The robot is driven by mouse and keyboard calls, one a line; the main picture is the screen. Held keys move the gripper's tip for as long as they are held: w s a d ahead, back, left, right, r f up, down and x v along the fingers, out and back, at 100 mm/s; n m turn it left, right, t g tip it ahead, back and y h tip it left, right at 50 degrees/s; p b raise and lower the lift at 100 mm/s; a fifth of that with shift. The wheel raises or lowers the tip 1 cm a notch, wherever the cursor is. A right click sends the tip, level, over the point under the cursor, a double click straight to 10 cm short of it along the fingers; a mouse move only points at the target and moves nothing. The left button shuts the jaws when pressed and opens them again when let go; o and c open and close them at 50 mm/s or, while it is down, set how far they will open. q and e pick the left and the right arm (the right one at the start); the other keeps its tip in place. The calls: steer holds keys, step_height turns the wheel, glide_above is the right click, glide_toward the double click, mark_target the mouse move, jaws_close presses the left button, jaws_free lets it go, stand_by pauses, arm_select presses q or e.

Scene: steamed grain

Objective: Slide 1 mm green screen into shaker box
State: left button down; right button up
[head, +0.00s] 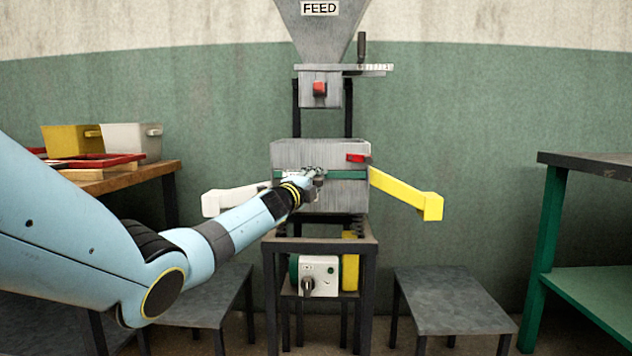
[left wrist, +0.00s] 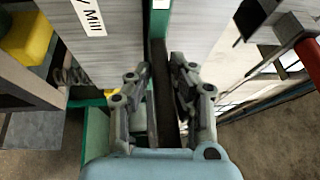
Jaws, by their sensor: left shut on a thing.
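The shaker box (head: 342,191) is a grey metal box on a dark stand under the feed hopper. The green screen (head: 345,175) shows as a narrow green band across its front, level with the box. My left gripper (head: 312,174) is at the front of the box, shut on the green screen's front edge. In the left wrist view, its two fingers (left wrist: 162,82) stand on either side of a dark strip with a green edge (left wrist: 158,28). The far part of the screen is hidden in the box. My right gripper is not in view.
A yellow chute (head: 405,194) sticks out right of the box and a white one (head: 232,199) left. A red clamp (head: 357,158) sits on the box's upper right. A wooden table (head: 130,176) with bins stands left. A dark-topped bench (head: 590,166) stands right.

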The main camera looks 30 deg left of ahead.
arm_select(q)
steer(key=shift+w+a+r+b, duration=0.1)
steer(key=shift+w+a+b, duration=0.25)
steer(key=shift+w, duration=0.15)
steer(key=shift+r, duration=0.1)
stand_by(0.3)
steer(key=c, duration=1.1)
jaws_free()
steer(key=shift+w, duration=0.1)
steer(key=shift+f, duration=0.25)
steer(key=shift+s+d+f, duration=0.1)
steer(key=shift+s+f, duration=0.05)
steer(key=shift+s, duration=0.4)
steer(key=shift+s+d+f, duration=0.15)
steer(key=shift+s+d, duration=0.05)
steer(key=shift+s, duration=1.4)
steer(key=shift+s+d+f, duration=0.1)
steer(key=shift+s+d, duration=0.05)
steer(key=shift+s, duration=1.4)
